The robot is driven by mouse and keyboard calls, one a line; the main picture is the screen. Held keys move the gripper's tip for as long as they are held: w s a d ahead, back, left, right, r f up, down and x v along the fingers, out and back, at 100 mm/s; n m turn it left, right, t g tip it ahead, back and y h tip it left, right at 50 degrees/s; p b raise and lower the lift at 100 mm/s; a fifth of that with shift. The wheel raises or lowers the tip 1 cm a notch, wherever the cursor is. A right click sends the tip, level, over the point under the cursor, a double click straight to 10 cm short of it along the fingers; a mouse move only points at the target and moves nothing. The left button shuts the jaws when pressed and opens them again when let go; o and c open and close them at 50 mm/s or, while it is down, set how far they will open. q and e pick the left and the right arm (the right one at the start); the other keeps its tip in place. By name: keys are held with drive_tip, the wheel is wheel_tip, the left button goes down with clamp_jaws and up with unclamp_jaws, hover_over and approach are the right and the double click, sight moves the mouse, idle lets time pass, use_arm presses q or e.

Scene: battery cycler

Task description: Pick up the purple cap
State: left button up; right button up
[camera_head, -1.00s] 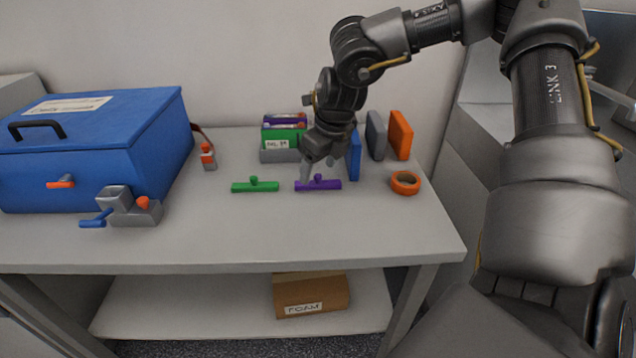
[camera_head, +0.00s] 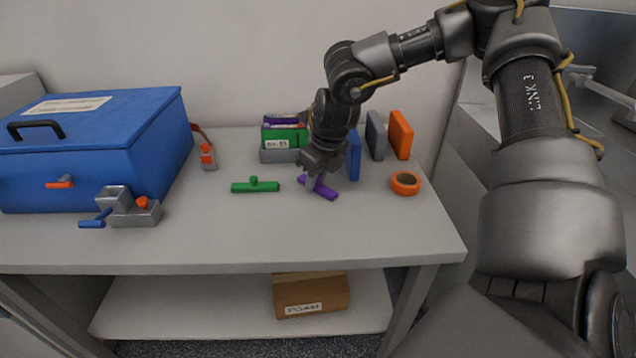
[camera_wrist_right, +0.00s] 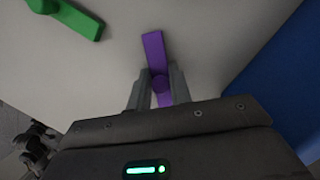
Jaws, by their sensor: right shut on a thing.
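The purple cap (camera_head: 326,192) is a flat bar with a round knob, at the middle right of the table. It now lies at a slant in the head view. My right gripper (camera_head: 313,180) is over it, pointing down. In the right wrist view, the purple cap (camera_wrist_right: 154,48) runs between the two fingers of my right gripper (camera_wrist_right: 159,80), which are shut on its knob. I cannot tell whether the cap is clear of the table. My left gripper is not in view.
A green cap (camera_head: 255,185) lies to the left. A blue block (camera_head: 354,158) stands close on the right, with grey (camera_head: 375,136) and orange (camera_head: 400,135) blocks behind. An orange tape roll (camera_head: 405,183) lies at right. A blue box (camera_head: 90,150) fills the left. The table front is clear.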

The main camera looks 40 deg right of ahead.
clamp_jaws()
